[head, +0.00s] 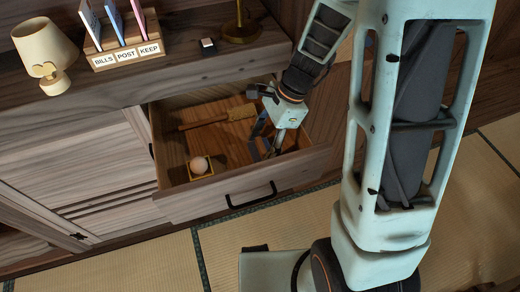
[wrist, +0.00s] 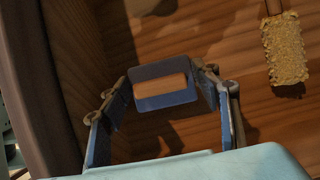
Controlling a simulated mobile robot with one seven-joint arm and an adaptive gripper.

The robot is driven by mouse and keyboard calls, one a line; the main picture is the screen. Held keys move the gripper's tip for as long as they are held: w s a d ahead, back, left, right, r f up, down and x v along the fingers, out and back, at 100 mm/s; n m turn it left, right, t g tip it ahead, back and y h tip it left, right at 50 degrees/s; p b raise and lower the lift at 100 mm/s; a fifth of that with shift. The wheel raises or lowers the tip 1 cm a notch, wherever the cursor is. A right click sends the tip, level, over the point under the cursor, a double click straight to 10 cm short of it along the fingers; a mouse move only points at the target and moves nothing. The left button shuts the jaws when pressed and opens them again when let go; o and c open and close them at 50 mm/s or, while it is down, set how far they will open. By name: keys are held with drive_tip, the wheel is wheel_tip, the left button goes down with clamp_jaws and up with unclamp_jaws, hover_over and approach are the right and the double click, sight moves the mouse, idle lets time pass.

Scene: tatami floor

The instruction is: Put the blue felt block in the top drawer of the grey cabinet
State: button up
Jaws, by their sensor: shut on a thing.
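The blue felt block (wrist: 162,88) shows in the wrist view as a blue rectangle with a tan wooden-looking strip. My gripper (head: 265,148) has its fingers on either side of the block and is shut on it; both fingers show in the wrist view (wrist: 165,92). The gripper points down inside the open drawer (head: 232,204) of the grey-brown wooden cabinet (head: 75,125), near the drawer's right side. The block is over the drawer floor; whether it touches the floor I cannot tell. In the head view the fingers mostly hide the block.
A brush (head: 215,119) lies at the back of the drawer; its bristled head shows in the wrist view (wrist: 287,50). A pale round thing (head: 199,165) sits in a small yellow tray at the front left. A lamp (head: 45,50) and a labelled letter rack (head: 125,55) stand on the cabinet top.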

drive_tip(key=shift+f, duration=0.8)
drive_tip(key=shift+f, duration=0.1)
drive_tip(key=o, duration=1.1)
drive_tip(key=shift+r, duration=0.25)
drive_tip(key=p+v, duration=0.3)
drive_tip(key=v, duration=0.8)
drive_tip(key=shift+d+r, duration=0.15)
drive_tip(key=shift+r, duration=0.25)
